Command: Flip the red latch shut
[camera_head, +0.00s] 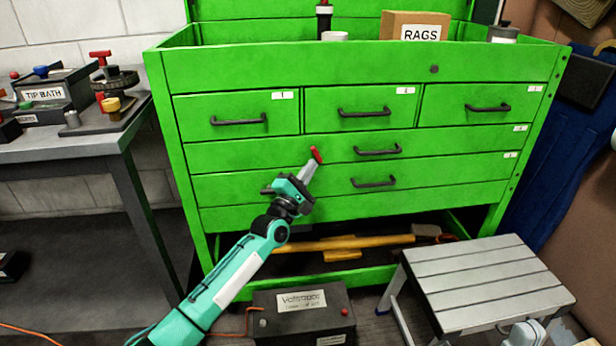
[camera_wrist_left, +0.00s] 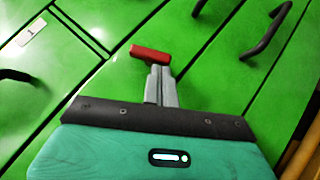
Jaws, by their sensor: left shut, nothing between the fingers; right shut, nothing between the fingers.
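My left gripper (camera_head: 308,171) is shut and empty. Its grey fingers (camera_wrist_left: 160,84) point up at the latch and reach right up to it; whether they touch cannot be told. The latch's mount is hidden. A pale grey part at the bottom right edge looks like my right gripper (camera_head: 524,334), shut and mostly cut off, far from the latch.
Dark drawer handles (camera_head: 377,150) stick out to the right of the latch. A slatted step stool (camera_head: 480,275) stands at front right, and a dark labelled box (camera_head: 303,312) lies on the floor. A workbench (camera_head: 70,145) stands at left. Space before the drawers is otherwise clear.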

